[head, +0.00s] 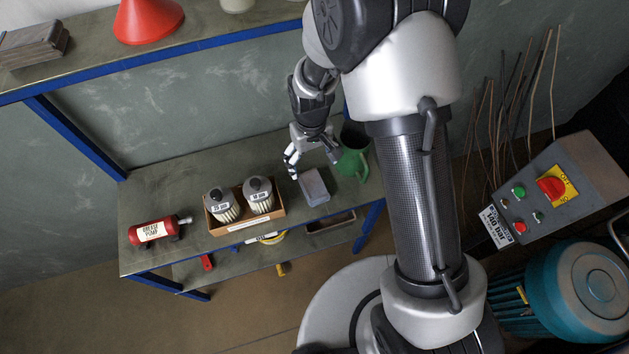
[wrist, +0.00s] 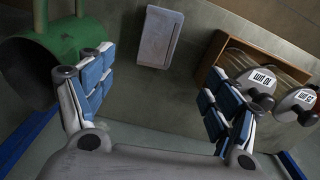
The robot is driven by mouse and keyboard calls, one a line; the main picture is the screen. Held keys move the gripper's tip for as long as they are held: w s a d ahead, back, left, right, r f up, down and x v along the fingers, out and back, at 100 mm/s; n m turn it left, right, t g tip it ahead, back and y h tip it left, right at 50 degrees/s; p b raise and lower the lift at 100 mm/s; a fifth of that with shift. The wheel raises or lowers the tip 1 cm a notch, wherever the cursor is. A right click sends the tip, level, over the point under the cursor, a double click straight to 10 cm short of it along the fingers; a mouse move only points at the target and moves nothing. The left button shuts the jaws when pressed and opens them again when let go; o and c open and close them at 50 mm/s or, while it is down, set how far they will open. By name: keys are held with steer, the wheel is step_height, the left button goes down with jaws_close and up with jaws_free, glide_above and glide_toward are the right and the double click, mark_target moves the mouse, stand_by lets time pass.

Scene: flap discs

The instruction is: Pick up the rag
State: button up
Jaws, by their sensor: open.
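A small pale grey-blue rectangular item (head: 314,187) lies on the workbench, right of a wooden box; it may be the folded rag, though its edges look stiff. In the wrist view it shows as a grey rectangle (wrist: 159,37) with a lighter rim, ahead of the fingers and roughly midway between their lines. My gripper (head: 312,166) is above the bench just behind this item, apart from it. In the wrist view my gripper (wrist: 157,95) has its blue-padded fingers spread wide with nothing between them. No other cloth is clearly visible.
A green jug (head: 352,163) stands close right of my gripper. A wooden box (head: 247,222) with two labelled filters is left of the item. A red grease pump (head: 155,231) lies farther left. An upper shelf (head: 190,45) holds a red funnel (head: 147,20).

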steer(key=b, duration=0.2)
glide_above(314, 185)
steer(key=f, duration=0.8)
steer(key=shift+w+a, duration=0.15)
steer(key=shift+a, duration=0.05)
step_height(314, 185, down, 5)
steer(key=shift+d+f+b, duration=0.15)
steer(key=shift+b, duration=1.05)
steer(key=c, duration=1.1)
steer(key=shift+r, duration=0.2)
steer(key=shift+c, duration=0.2)
step_height(314, 185, up, 20)
steer(key=p, duration=0.6)
steer(key=shift+f, duration=0.1)
